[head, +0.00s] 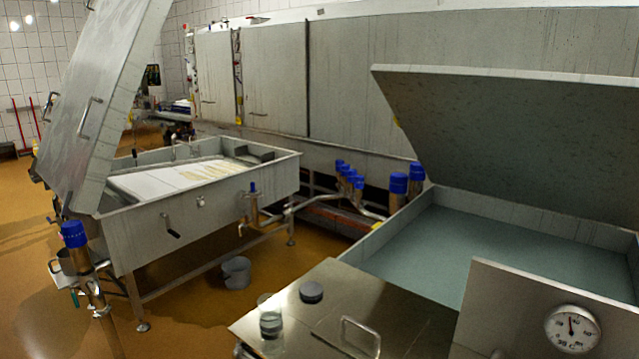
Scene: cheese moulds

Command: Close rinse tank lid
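A tank of blue-green water (470,245) stands at the right. Its broad grey lid (510,135) is raised and tilted above the back of the tank, leaving the water exposed. A second steel tank (150,235) stands at the left, with a white mass inside. Its lid (100,95), with handles (88,116) on its face, stands steeply raised. No label shows which one is the rinse tank. Neither of my grippers is in view.
A steel top (385,312) with a wire handle (345,338), a clear glass (270,318) and a dark round puck (311,292) is in front. A dial gauge (572,329) is at the lower right. Blue-capped pipes (398,187) stand between the tanks; a grey bucket (236,272) sits on the floor.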

